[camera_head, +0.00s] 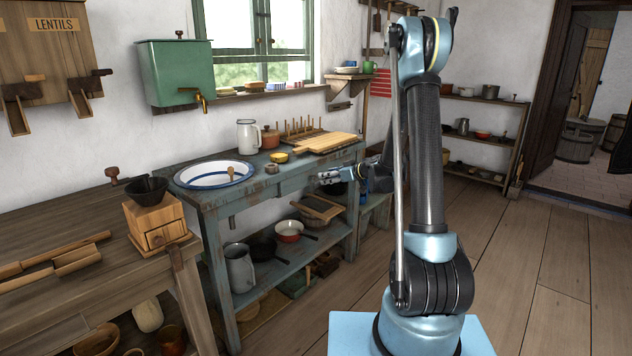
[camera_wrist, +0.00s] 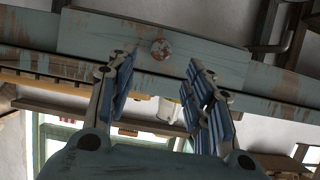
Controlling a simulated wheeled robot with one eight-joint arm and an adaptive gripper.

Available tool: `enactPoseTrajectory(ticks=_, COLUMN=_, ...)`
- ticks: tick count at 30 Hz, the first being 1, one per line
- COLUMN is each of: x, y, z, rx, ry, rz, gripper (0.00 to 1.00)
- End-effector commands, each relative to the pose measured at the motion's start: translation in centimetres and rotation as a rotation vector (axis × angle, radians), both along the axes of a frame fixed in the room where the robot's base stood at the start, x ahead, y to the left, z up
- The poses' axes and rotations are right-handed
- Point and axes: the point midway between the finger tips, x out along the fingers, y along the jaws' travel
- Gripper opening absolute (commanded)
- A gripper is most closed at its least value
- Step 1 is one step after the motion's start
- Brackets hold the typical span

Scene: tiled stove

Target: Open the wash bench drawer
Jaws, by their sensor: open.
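The wash bench (camera_head: 262,196) is a worn blue-green bench along the wall in the head view. In the wrist view its drawer (camera_wrist: 105,36) is a pale blue-green front panel across the top, with a round, rusty knob (camera_wrist: 160,48) in the middle. My gripper (camera_head: 322,179) is at the bench's front side, toward its right end. In the wrist view my gripper (camera_wrist: 162,72) is open, its two fingers on either side below the knob. The knob is not between the pads, and nothing is held.
A basin (camera_head: 214,174), a jug (camera_head: 248,136) and a rack board (camera_head: 325,142) stand on the bench top. Pans and a jug (camera_head: 240,267) fill its lower shelf. A table with a coffee mill (camera_head: 155,222) is at left. Wooden floor (camera_head: 540,270) is clear at right.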

Motion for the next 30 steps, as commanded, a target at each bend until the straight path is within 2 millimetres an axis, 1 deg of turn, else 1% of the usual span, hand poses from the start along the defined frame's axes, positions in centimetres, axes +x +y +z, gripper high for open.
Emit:
enactPoseTrajectory(ticks=1, x=0.5, y=0.8, z=-0.4, rx=0.0, ry=0.0, rz=0.003, gripper=0.47)
enactPoseTrajectory(ticks=6, x=2.2, y=2.9, z=-1.5, rx=0.001, ry=0.001, rz=0.003, gripper=0.47)
enactPoseTrajectory(ticks=12, x=3.8, y=4.9, z=-2.6, rx=0.0, ry=0.0, rz=0.002, gripper=0.47)
enactPoseTrajectory(ticks=18, x=4.5, y=5.9, z=-3.0, rx=0.0, ry=0.0, rz=0.001, gripper=0.47)
enactPoseTrajectory(ticks=27, x=4.7, y=6.0, z=-3.1, rx=0.0, ry=0.0, rz=0.0, gripper=0.47)
enactPoseTrajectory(ticks=28, x=4.7, y=6.0, z=-3.1, rx=0.0, ry=0.0, rz=0.0, gripper=0.45)
enactPoseTrajectory(ticks=29, x=4.7, y=6.0, z=-3.1, rx=0.0, ry=0.0, rz=0.0, gripper=0.38)
enactPoseTrajectory(ticks=30, x=4.7, y=6.0, z=-3.1, rx=0.0, ry=0.0, rz=0.0, gripper=0.29)
